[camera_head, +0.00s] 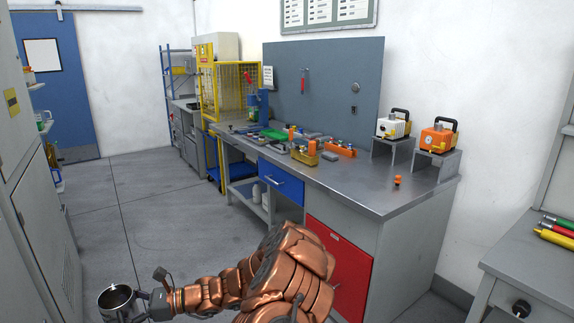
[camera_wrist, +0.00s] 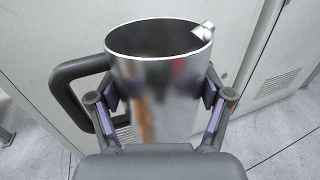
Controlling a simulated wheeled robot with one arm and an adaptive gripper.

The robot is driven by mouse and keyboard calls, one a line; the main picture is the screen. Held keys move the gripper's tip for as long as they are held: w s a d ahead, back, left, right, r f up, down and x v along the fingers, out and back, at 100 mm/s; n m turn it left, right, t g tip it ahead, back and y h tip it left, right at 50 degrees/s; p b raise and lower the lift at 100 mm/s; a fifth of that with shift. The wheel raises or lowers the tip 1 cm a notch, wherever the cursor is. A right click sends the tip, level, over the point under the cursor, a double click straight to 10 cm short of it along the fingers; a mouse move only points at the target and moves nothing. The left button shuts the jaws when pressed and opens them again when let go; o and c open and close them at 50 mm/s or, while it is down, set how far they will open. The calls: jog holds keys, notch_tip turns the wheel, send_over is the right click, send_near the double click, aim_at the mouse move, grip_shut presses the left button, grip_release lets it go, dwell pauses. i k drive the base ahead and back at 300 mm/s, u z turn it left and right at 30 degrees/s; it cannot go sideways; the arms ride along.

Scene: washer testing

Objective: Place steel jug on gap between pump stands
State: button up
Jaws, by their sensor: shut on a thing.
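The steel jug (camera_head: 117,302) is at the lower left of the head view, held upright off the bench. In the wrist view the jug (camera_wrist: 160,85) shows its open rim, a spout at the right and a dark handle at the left. My gripper (camera_wrist: 160,105) is shut on the jug's body, one finger on each side; it also shows in the head view (camera_head: 140,302). Two grey pump stands stand at the right end of the bench: the left stand (camera_head: 393,147) bears a white pump (camera_head: 393,126), the right stand (camera_head: 437,162) an orange pump (camera_head: 438,138). A narrow gap lies between them.
The steel workbench (camera_head: 400,195) holds several parts and blocks at its middle and left. A small orange item (camera_head: 398,181) stands in front of the stands. Grey cabinets (camera_head: 35,190) line the left side. Open floor (camera_head: 130,200) lies between cabinets and bench.

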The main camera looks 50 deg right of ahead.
aim_at(395, 173)
jog(key=z, duration=0.5)
jog(key=i, duration=0.75)
jog(key=z, duration=1.2)
jog(key=i, duration=0.55)
jog(key=z, duration=0.6)
